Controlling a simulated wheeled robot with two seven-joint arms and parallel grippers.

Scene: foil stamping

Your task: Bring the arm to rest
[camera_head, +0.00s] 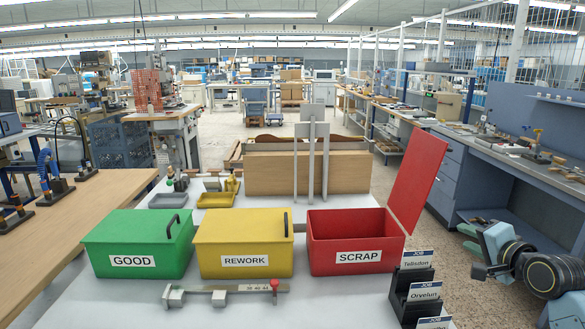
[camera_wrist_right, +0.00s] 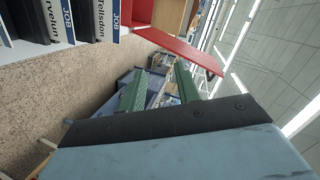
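My right arm comes in at the right edge of the head view. Its gripper (camera_head: 470,250) is beside the bench, to the right of the card rack, in free air. In the right wrist view the two green fingers of the gripper (camera_wrist_right: 160,85) stand apart with nothing between them. My left arm and gripper are not in view.
On the white bench stand a closed green GOOD bin (camera_head: 138,245), a closed yellow REWORK bin (camera_head: 243,244) and an open red SCRAP bin (camera_head: 350,243), its lid (camera_head: 418,182) upright. A black card rack (camera_head: 402,290) is nearest my gripper. A grey-blue workbench (camera_head: 520,180) stands behind.

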